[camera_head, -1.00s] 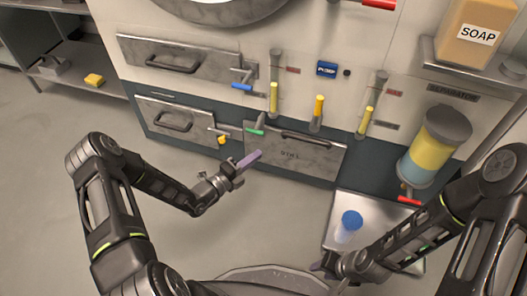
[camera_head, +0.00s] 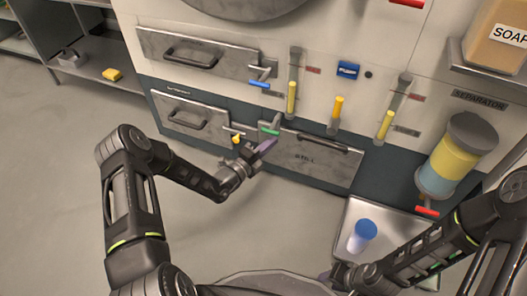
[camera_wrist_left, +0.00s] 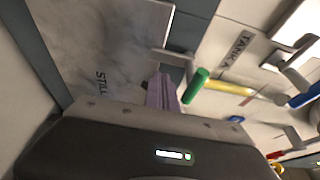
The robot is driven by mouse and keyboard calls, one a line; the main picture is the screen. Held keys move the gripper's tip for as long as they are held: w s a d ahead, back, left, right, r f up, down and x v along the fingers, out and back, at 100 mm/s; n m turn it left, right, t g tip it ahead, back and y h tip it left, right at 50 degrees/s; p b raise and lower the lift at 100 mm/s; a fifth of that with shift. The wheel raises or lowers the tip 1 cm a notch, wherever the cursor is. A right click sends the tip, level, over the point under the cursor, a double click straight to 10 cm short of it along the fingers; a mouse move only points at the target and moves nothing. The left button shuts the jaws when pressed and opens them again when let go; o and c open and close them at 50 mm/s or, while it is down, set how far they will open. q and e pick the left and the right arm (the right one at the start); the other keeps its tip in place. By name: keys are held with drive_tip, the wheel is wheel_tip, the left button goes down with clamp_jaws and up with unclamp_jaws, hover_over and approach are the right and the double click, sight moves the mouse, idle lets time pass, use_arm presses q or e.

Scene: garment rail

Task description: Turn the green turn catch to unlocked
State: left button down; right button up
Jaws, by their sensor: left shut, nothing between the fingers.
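The green turn catch (camera_head: 268,130) is at the upper left corner of the panel marked STILL (camera_head: 310,165), with a grey metal part next to its green handle. In the left wrist view the green handle (camera_wrist_left: 196,86) is just right of my fingertips. My left gripper (camera_head: 267,145) has purple fingers, is shut and empty, and is just below the green handle. In the wrist view its fingers (camera_wrist_left: 162,92) look close to the handle; I cannot tell whether they touch. My right gripper (camera_head: 335,278) is low, near the tray; its fingers are unclear.
A yellow-handled catch (camera_head: 236,139) sits just left of the green one, and a blue-handled catch (camera_head: 260,85) above. Yellow-filled tubes (camera_head: 292,98) are on the wall. A tray (camera_head: 395,222) holds a blue-capped cup (camera_head: 362,234). A separator cylinder (camera_head: 457,155) stands at right.

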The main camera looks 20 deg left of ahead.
use_arm(q)
drive_tip(key=b+x, duration=0.1)
drive_tip(key=x, duration=0.3)
drive_tip(key=shift+w, duration=0.1)
drive_tip(key=shift+a, duration=0.1)
